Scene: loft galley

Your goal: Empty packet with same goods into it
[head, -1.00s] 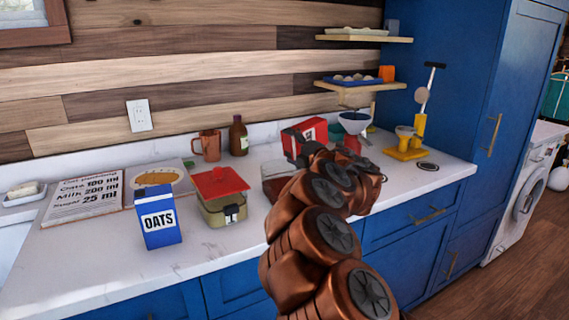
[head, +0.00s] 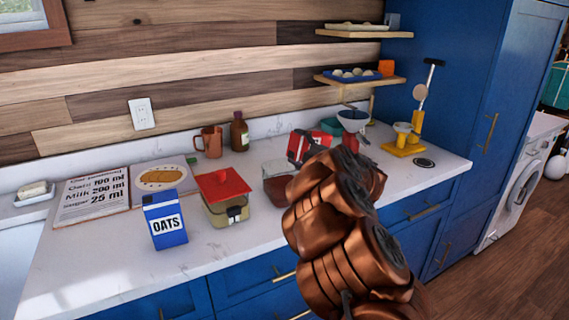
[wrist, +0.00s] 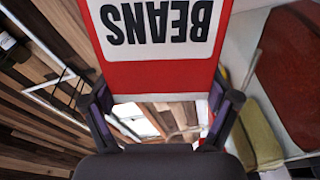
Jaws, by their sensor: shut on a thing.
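My gripper (wrist: 160,115) is shut on a red packet (wrist: 150,65) with a white label reading BEANS, which appears upside down in the wrist view. In the head view my arm hides most of the packet (head: 299,147), above the back of the counter. An open clear container (head: 277,185) with dark reddish-brown contents stands below and left of it. Beside that is a container with a red lid (head: 222,184) and pale contents. A blue OATS packet (head: 166,220) stands upright at the left. I cannot tell whether the held packet is open.
A recipe board (head: 92,198), a copper mug (head: 209,142) and a brown bottle (head: 239,133) are along the back. Shelves (head: 362,82) hang above. The front left counter is clear.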

